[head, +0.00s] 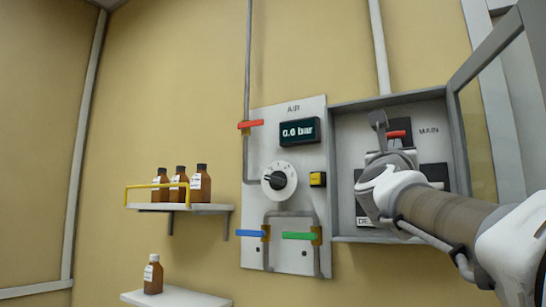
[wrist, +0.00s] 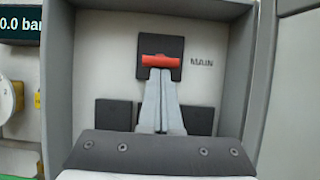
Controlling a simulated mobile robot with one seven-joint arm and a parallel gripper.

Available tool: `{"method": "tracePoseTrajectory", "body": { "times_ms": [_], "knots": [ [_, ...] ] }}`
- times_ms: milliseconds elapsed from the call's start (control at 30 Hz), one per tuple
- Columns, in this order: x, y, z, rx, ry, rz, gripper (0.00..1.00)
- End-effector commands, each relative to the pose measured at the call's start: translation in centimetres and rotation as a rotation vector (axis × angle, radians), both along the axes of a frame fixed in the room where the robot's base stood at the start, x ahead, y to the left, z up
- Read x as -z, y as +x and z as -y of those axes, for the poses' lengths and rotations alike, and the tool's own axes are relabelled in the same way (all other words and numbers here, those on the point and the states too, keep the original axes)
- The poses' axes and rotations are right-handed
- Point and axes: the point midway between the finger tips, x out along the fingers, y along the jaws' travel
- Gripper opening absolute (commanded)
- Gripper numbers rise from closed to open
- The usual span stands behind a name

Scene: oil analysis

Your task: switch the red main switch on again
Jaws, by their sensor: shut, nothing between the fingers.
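The red main switch (wrist: 161,62) is a red bar lying level on a dark square plate (wrist: 174,46), beside the word MAIN. It sits inside an open grey box; the red bar also shows in the head view (head: 397,134), just right of my gripper. My gripper (wrist: 160,74) is shut and empty. In the wrist view its fingertips are at the lower edge of the red bar; I cannot tell whether they touch it. In the head view my gripper (head: 378,118) points up in front of the box, and my arm hides the box's lower part.
The grey box (head: 388,100) has its door (head: 487,48) swung open on the right. Left of it is the AIR panel (head: 262,113) with a 0.0 bar display (head: 299,132), a dial (head: 279,181) and coloured valve handles. Shelves with brown bottles (head: 200,184) are further left.

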Motion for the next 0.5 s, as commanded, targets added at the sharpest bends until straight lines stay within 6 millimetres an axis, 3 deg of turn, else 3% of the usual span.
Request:
{"method": "tracePoseTrajectory", "body": {
  "times_ms": [500],
  "knots": [
    [-0.67,-0.18,-0.06,0.001,0.044,-0.062,0.0]
  ]
}}
